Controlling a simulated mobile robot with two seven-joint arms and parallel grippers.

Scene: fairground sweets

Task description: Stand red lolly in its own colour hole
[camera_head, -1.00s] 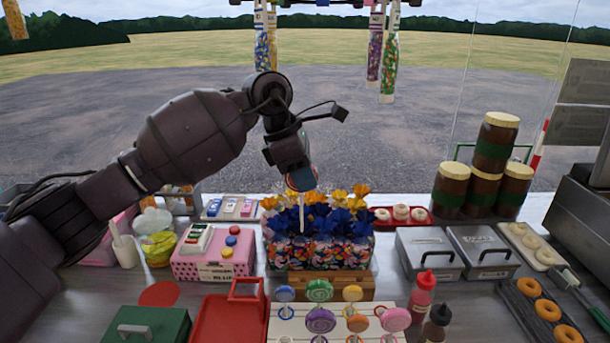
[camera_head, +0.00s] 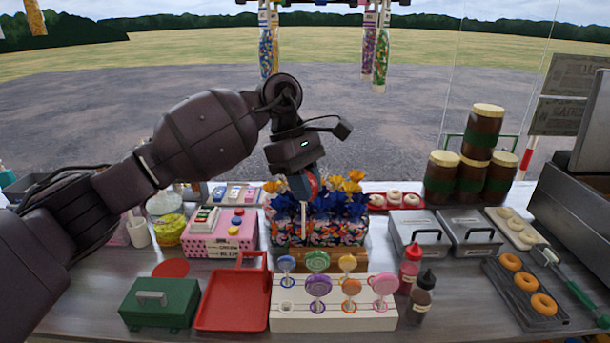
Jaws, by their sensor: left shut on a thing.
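My left gripper (camera_head: 304,186) is shut on the red lolly (camera_head: 312,184). The lolly's head is mostly hidden by the fingers, and its pale stick hangs down in front of the blue-wrapped sweets. The white lolly stand (camera_head: 333,322) is at the front centre, below and in front of the gripper. Blue (camera_head: 286,263), green (camera_head: 318,261), yellow (camera_head: 347,263), purple (camera_head: 318,285), orange (camera_head: 350,286) and pink (camera_head: 384,284) lollies stand in it. An empty ringed hole (camera_head: 286,308) shows at its front left; its ring colour is hard to tell. My right gripper is not in view.
A patterned box of wrapped sweets (camera_head: 335,233) stands behind the stand. A red tray (camera_head: 232,312) and green box (camera_head: 160,305) are left of it. Red (camera_head: 410,266) and dark (camera_head: 421,294) bottles stand close on its right.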

